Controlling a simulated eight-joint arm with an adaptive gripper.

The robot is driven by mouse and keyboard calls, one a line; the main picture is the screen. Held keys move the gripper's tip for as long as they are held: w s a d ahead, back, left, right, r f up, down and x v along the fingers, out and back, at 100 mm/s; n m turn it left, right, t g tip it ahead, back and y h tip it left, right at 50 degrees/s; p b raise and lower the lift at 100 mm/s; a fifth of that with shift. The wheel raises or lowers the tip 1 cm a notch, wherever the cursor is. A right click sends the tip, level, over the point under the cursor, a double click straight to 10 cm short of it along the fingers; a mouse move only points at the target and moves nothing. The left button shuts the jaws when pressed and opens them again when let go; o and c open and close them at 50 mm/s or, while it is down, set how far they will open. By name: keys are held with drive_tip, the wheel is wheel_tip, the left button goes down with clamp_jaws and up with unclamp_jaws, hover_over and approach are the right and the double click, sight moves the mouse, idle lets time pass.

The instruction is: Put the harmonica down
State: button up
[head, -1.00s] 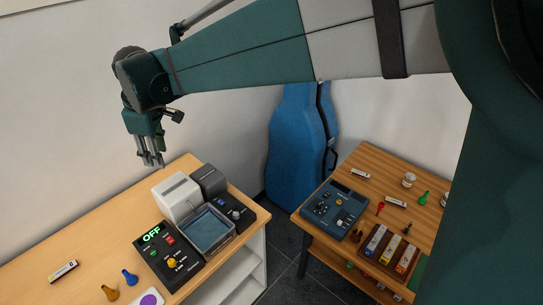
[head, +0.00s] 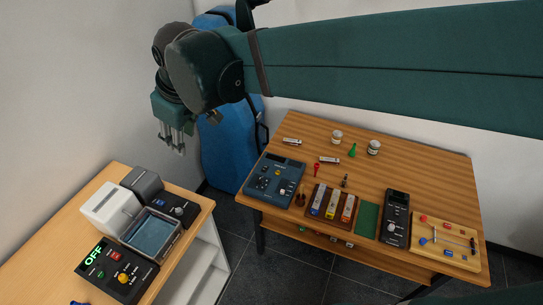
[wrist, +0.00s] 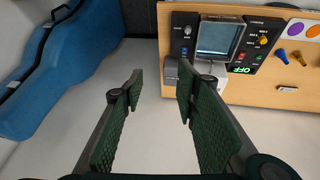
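My gripper (head: 172,145) hangs in the air, above and behind the left bench in the head view. In the wrist view its two padded fingers (wrist: 160,90) stand apart with nothing between them. I see no harmonica in its grasp. Small silver, harmonica-like pieces lie on the right table: one at the back left (head: 292,141) and one nearer the middle (head: 329,160). A similar small piece (wrist: 287,89) lies on the left bench in the wrist view. They are too small to tell for sure.
The left bench (head: 122,176) holds a control box reading OFF (head: 115,272), a screen tray (head: 152,232) and grey and white blocks. A blue instrument case (head: 226,150) stands between the tables. The right table (head: 430,171) has devices and a wooden rack (head: 332,205); its back right is clear.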

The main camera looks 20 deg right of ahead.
drive_tip(key=s+d+f+m+t+h, duration=0.1)
drive_tip(key=s+d+f+m, duration=0.2)
drive_tip(key=s+d, duration=0.4)
drive_tip(key=s+d+f+m+t, duration=0.1)
drive_tip(key=s+d+f+m, duration=0.2)
drive_tip(key=d, duration=1.1)
drive_tip(key=s+m, duration=0.2)
drive_tip(key=s, duration=0.3)
drive_tip(key=shift+s+d+f+m+t+h, duration=0.2)
drive_tip(key=shift+d+f+m+t+h, duration=0.1)
drive_tip(key=shift+d+f+t+h, duration=0.1)
drive_tip(key=shift+o, duration=0.5)
drive_tip(key=shift+w+d, duration=0.1)
